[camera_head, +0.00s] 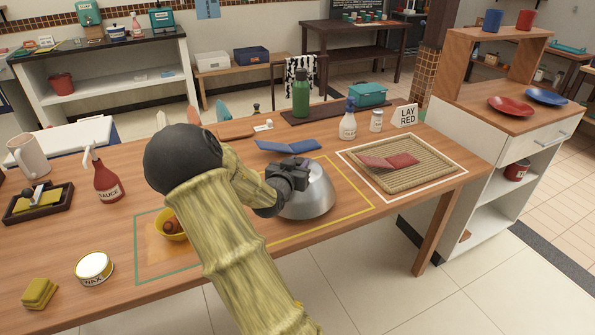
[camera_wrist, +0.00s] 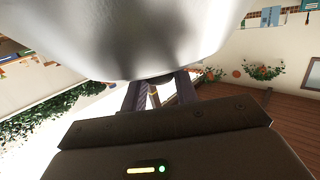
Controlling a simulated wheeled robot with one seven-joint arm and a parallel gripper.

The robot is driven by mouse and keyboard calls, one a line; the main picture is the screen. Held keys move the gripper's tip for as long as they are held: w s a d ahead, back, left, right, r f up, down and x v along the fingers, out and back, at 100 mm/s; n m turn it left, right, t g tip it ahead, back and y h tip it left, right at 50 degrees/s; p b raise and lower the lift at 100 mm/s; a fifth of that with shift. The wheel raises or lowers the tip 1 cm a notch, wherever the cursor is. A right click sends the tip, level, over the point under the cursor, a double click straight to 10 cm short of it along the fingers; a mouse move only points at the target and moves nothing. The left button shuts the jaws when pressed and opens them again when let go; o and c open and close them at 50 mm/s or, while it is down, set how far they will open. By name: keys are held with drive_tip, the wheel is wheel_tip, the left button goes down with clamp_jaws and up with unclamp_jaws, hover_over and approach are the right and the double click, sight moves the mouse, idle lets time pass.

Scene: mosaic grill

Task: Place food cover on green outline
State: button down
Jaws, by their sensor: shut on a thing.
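The food cover (camera_head: 318,197) is a shiny silver dome, upright within the yellow outline (camera_head: 345,209) on the wooden table. My gripper (camera_head: 292,172) is at the dome's top, shut on it; the arm hides the grip itself. I cannot tell if the rim touches the table. In the wrist view the cover (camera_wrist: 130,35) fills the top, close against my gripper's fingers (camera_wrist: 152,93). The green outline (camera_head: 137,253) is to the left, partly hidden by my arm. A yellow bowl (camera_head: 168,236) with brownish food stands inside it.
A blue folded item (camera_head: 288,146) lies behind the cover. A woven mat (camera_head: 425,170) with a red folded item is to the right. A red sauce bottle (camera_head: 107,182), a round tin (camera_head: 94,268) and yellow sponges (camera_head: 39,293) stand at the left. A green bottle (camera_head: 301,95) stands behind.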

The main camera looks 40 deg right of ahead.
wheel_tip(320, 180, up, 26)
drive_tip(key=p, duration=0.7)
drive_tip(key=shift+f, duration=0.2)
drive_tip(key=shift+s+d, duration=0.1)
